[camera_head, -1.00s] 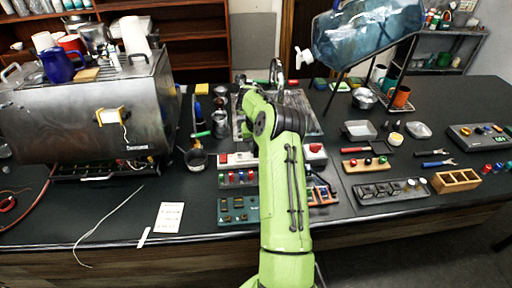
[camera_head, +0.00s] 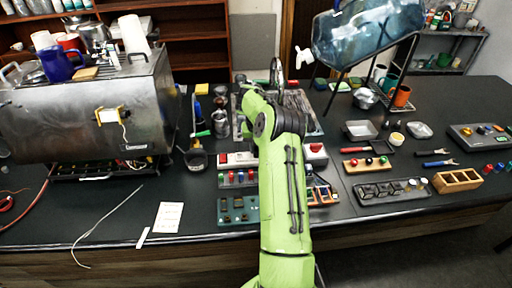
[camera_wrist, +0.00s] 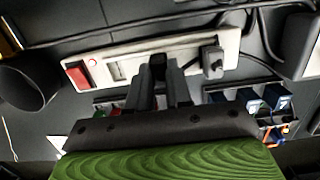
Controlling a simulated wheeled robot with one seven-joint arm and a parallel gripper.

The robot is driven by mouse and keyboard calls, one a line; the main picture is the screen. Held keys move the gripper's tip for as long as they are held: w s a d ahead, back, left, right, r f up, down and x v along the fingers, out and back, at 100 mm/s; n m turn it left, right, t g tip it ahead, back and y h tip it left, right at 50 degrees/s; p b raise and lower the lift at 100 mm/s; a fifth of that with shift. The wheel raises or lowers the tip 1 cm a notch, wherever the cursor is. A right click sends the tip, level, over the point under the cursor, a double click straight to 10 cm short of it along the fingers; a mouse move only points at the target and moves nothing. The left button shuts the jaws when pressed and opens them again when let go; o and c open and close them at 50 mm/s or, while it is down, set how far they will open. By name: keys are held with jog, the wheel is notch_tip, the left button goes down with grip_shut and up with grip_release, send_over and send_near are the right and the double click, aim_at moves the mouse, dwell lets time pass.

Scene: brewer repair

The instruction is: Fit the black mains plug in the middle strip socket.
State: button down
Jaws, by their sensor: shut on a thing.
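The white power strip (camera_wrist: 133,60) runs across the wrist view, with a red switch (camera_wrist: 78,76) at its left end. An open socket (camera_wrist: 118,70) shows left of my fingers. Another black plug (camera_wrist: 212,62) with a cable sits in the strip's right part. My gripper (camera_wrist: 165,85) is shut on the black mains plug (camera_wrist: 158,61), which is over the strip's middle. The fingers and plug hide the middle socket, so I cannot tell whether the plug is in it. In the head view my arm covers the middle of the strip (camera_head: 238,159).
Black cables run behind the strip in the wrist view. A dark round cup (camera_wrist: 28,88) stands at its left. Trays of small parts, including a green one (camera_head: 238,210), lie in front of the strip. The steel brewer (camera_head: 90,110) stands at left.

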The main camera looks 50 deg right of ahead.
jog(key=c, duration=1)
grip_release()
jog(key=shift+o, duration=0.2)
jog(key=shift+r, duration=0.1)
notch_tip(320, 180, up, 16)
jog(key=s+a+p, duration=0.1)
jog(key=p, duration=0.1)
jog(key=shift+s+a+f, duration=0.15)
jog(key=shift+s+f, duration=0.05)
jog(key=shift+s, duration=0.05)
